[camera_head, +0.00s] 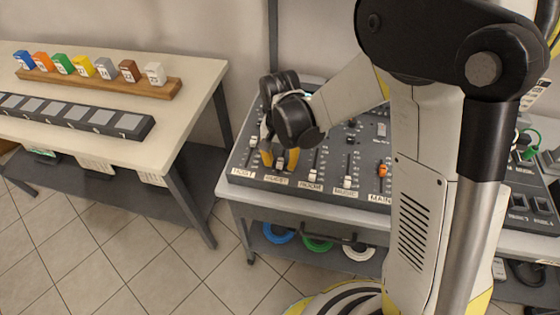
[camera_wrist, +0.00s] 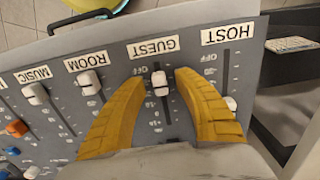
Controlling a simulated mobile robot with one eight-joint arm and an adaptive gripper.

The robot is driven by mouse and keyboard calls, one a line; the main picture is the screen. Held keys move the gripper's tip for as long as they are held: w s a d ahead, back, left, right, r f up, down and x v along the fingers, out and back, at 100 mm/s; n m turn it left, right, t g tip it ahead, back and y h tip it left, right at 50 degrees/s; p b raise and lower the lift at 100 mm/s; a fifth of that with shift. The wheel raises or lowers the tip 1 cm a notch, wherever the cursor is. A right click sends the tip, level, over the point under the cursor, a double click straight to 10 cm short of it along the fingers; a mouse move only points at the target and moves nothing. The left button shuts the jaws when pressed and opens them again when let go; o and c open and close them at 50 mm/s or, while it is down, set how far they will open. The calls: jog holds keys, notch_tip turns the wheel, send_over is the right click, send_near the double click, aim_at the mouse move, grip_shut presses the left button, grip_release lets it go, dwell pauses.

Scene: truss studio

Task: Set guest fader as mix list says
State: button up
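The mixing desk (camera_head: 330,165) stands on a bench in the head view, with faders labelled HOST, GUEST, ROOM, MUSIC and MAIN. The white guest fader cap (camera_wrist: 160,83) sits near the OFF end of its slot, close to the GUEST label (camera_wrist: 153,46). My gripper (camera_wrist: 161,77) points down over it. Its two yellow fingers stand one on each side of the cap with gaps between, so it is open and not visibly touching it. In the head view my gripper (camera_head: 280,160) is over the guest slot. No readable mix list shows.
The host fader cap (camera_wrist: 231,103) is close beside one finger. The room fader cap (camera_wrist: 88,81) is on the other side. An orange main fader cap (camera_head: 382,170) lies further right. A left table (camera_head: 190,112) holds coloured blocks on a wooden rack (camera_head: 100,80).

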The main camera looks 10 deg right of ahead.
aim_at(280, 161)
notch_tip(280, 161, up, 12)
dwell(0.6)
jog(key=s+d+r+n+t, duration=0.2)
jog(key=s+d+r+t, duration=0.1)
jog(key=s+d, duration=0.3)
jog(key=s+d+r+n+t, duration=0.2)
jog(key=s+d+r+t, duration=0.2)
jog(key=s+d, duration=0.2)
jog(key=shift+s+d, duration=0.4)
jog(key=shift+s, duration=0.05)
